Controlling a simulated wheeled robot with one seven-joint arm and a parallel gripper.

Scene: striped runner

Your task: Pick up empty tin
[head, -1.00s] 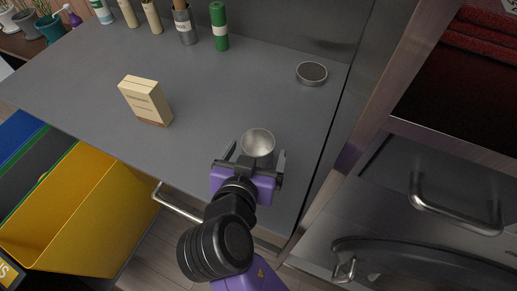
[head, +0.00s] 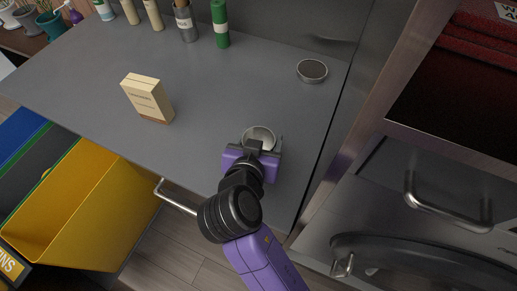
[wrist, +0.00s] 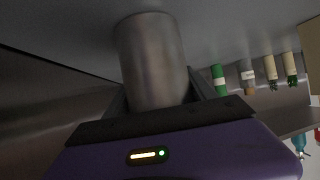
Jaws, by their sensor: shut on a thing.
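The empty tin (head: 262,133) is a silver, open-topped can on the grey counter, near its front right part. In the head view my gripper (head: 258,144) covers its near side, and only the rim and inside show. In the wrist view the tin (wrist: 154,62) stands between the two fingers of my gripper (wrist: 157,95), which are shut on it. Its base appears to be at the counter surface; I cannot tell whether it is lifted.
A round dark-topped lid or shallow tin (head: 312,70) lies farther back on the counter (head: 215,95). A cream box (head: 148,98) stands to the left. Several bottles, including a green one (head: 220,24), line the back. A yellow bin (head: 80,215) is at lower left.

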